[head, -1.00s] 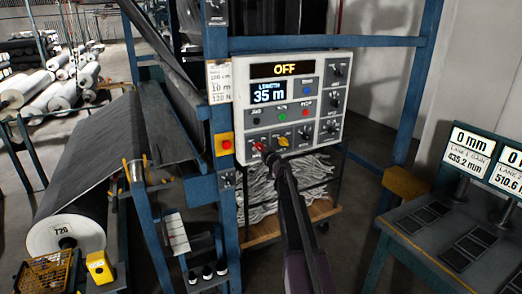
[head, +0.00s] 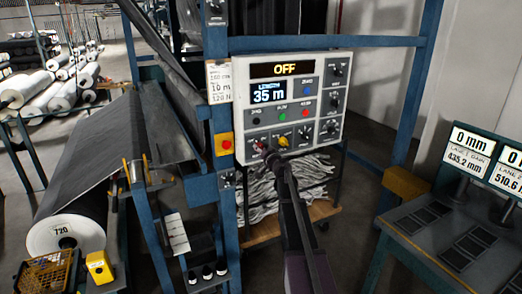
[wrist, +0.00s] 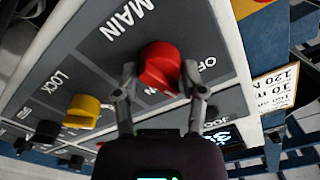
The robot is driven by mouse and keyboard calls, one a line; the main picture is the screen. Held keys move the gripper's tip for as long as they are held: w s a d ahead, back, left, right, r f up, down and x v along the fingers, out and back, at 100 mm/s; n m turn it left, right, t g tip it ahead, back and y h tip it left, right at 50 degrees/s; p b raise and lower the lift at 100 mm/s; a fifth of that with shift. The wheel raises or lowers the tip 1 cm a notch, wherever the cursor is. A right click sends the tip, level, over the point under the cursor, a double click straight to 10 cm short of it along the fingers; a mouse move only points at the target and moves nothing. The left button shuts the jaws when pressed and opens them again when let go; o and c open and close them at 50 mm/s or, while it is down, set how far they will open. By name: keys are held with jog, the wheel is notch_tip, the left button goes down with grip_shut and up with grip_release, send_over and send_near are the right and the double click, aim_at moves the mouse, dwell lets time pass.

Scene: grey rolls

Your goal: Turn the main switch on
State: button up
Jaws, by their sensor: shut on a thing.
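The main switch is a red knob (wrist: 158,62) on a grey panel field marked MAIN (wrist: 127,18). In the wrist view my gripper (wrist: 160,76) has one finger on each side of the knob and is shut on it. Part of the OFF lettering shows to the right of the knob; the other position's label is mostly hidden. In the head view the red knob (head: 262,145) is at the lower left of the control panel (head: 340,68), with my gripper (head: 271,156) at it. The panel's top display (head: 285,69) reads OFF.
A yellow knob (wrist: 82,112) by the LOCK label and a black knob (wrist: 47,131) are close to my gripper. A red button on a yellow box (head: 225,144) is left of the panel. A blue post (head: 415,95) stands right, near a bench with displays (head: 470,143).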

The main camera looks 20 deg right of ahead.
jog(key=m, duration=0.5)
jog(key=shift+w+m, duration=0.1)
jog(key=shift+m, duration=0.2)
jog(key=m, duration=0.6)
dwell(0.4)
jog(key=o, duration=1.2)
jog(key=shift+c, duration=0.2)
jog(key=s, duration=1.2)
jog(key=shift+d, duration=0.2)
